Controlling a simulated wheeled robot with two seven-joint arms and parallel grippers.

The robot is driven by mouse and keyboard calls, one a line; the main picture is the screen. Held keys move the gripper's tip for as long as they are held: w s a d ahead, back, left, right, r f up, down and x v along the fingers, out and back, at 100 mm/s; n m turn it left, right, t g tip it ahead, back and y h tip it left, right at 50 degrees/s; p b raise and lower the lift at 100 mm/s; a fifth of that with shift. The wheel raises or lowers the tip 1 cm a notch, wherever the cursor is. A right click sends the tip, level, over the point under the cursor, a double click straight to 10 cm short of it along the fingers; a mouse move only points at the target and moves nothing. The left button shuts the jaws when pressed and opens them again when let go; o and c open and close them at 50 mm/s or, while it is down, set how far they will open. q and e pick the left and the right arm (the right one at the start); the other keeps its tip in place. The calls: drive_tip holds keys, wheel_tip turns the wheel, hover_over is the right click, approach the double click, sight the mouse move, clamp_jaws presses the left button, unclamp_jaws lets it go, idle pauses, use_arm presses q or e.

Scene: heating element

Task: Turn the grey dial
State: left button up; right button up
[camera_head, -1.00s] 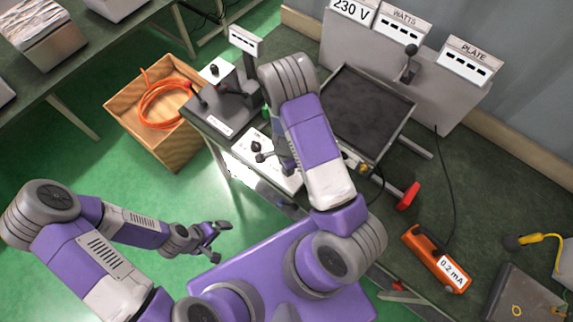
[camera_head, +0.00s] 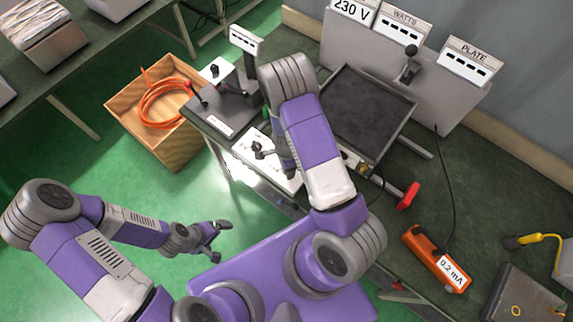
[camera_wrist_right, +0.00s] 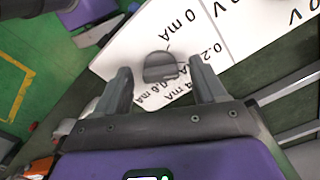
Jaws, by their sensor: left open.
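The grey dial (camera_wrist_right: 160,66) shows in the right wrist view as a rounded grey knob on a white panel (camera_wrist_right: 232,32) with printed mA marks. My right gripper (camera_wrist_right: 163,80) is open, with one finger on each side of the dial and a visible gap to each. I cannot tell how far it is above the panel. In the head view the white panel (camera_head: 285,183) lies at the bench's front edge, partly hidden by my right arm. My left gripper (camera_head: 213,238) is open and empty over the green floor, away from the bench.
A dark tray (camera_head: 365,118) and a grey back panel with signs stand beyond my right arm. An orange meter (camera_head: 437,258) reading 0.2 mA lies at right. A wooden crate (camera_head: 153,112) with orange cable stands on the floor at left. The floor around my left gripper is clear.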

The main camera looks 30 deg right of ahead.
wheel_tip(320, 180, up, 8)
drive_tip(key=shift+f+p, duration=0.2)
drive_tip(key=shift+p, duration=0.55)
